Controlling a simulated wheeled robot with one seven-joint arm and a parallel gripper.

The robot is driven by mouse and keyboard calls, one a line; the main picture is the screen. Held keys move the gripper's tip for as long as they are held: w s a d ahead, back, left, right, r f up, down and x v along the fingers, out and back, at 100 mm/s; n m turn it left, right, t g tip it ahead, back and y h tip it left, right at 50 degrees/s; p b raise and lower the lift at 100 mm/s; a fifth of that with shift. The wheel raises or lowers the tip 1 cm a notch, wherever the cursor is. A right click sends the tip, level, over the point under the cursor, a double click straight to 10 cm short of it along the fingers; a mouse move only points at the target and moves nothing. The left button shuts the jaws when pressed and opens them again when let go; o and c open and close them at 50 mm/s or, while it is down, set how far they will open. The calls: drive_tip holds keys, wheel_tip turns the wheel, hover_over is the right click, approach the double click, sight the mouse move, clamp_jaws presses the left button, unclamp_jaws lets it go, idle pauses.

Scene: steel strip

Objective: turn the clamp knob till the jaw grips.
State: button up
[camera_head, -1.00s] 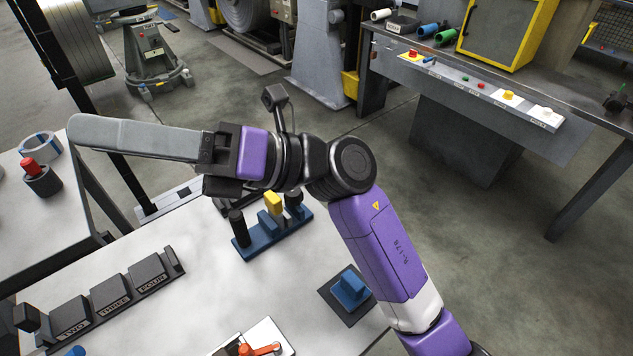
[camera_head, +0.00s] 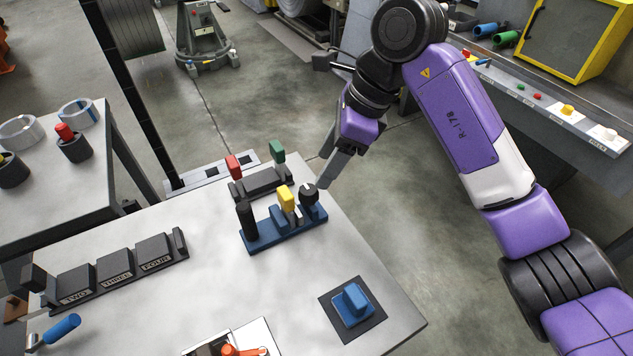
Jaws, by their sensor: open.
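The clamp has a blue base (camera_head: 285,236) near the table's far right edge, with a black post (camera_head: 246,222) at its left. A yellow piece (camera_head: 286,198) stands at its middle beside a blue block. The black round knob (camera_head: 309,193) is at the clamp's right end. My gripper (camera_head: 327,177) points down and left with its grey fingers open, close to the knob on its upper right. I cannot tell whether a finger touches the knob. I cannot make out whether the jaw meets the yellow piece.
A dark rack (camera_head: 262,184) with a red and a green handle stands just behind the clamp. A blue block on a dark pad (camera_head: 352,306) lies at the right. Black boxes labelled TWO, THREE and FOUR (camera_head: 115,268) line the left. The table middle is clear.

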sight(309, 189)
drive_tip(key=x, duration=0.7)
drive_tip(key=shift+a+f+p, duration=0.15)
drive_tip(key=shift+a+p, duration=0.05)
drive_tip(key=shift+p, duration=0.2)
clamp_jaws()
